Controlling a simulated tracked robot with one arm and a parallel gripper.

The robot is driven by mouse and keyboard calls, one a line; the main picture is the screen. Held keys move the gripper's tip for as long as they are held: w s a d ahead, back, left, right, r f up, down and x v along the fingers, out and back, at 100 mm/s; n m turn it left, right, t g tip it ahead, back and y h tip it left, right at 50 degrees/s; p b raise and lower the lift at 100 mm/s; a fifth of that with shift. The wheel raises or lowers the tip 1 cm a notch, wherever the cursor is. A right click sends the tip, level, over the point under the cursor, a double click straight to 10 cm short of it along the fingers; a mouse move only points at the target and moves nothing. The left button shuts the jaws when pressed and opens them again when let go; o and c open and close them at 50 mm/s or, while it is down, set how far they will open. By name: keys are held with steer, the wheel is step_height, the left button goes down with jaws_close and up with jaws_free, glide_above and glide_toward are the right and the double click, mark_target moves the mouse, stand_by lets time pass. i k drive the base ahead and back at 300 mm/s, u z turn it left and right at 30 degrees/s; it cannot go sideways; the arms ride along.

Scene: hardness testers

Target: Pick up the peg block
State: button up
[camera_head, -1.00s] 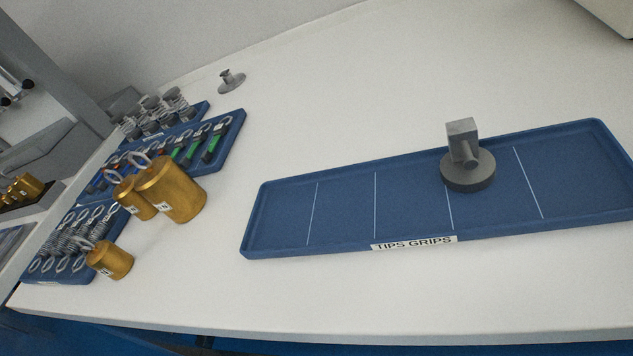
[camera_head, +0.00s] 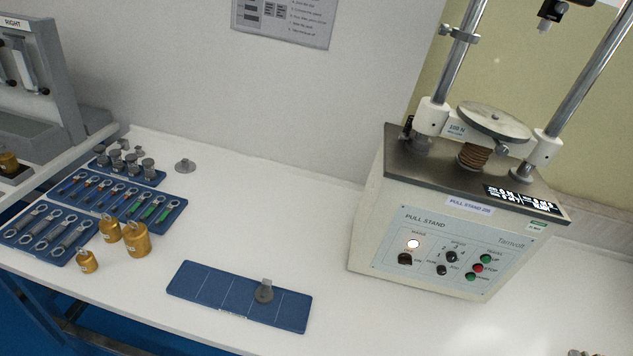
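A small grey piece (camera_head: 264,292), which looks like the peg block, has a round base and a block-like top. It stands on the blue tray (camera_head: 190,285), right of the tray's middle, near one of its thin white dividing lines. The rest of this tray is empty. Another small grey piece with a round flat base (camera_head: 185,166) stands on the bare white table further back; its shape is too small to tell well. My gripper does not show in this view, so its opening cannot be seen.
A large pull stand (camera_head: 450,235) with two steel columns stands at the right. Brass weights (camera_head: 137,240) stand left of the tray, beside blue trays of hooks and springs (camera_head: 150,203). A grey rig (camera_head: 60,75) is at far left.

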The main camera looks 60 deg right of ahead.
mark_target(264, 295)
steer(key=z, duration=0.7)
steer(key=k, duration=0.4)
steer(key=z, duration=0.3)
steer(key=i, duration=0.5)
steer(key=u, duration=0.05)
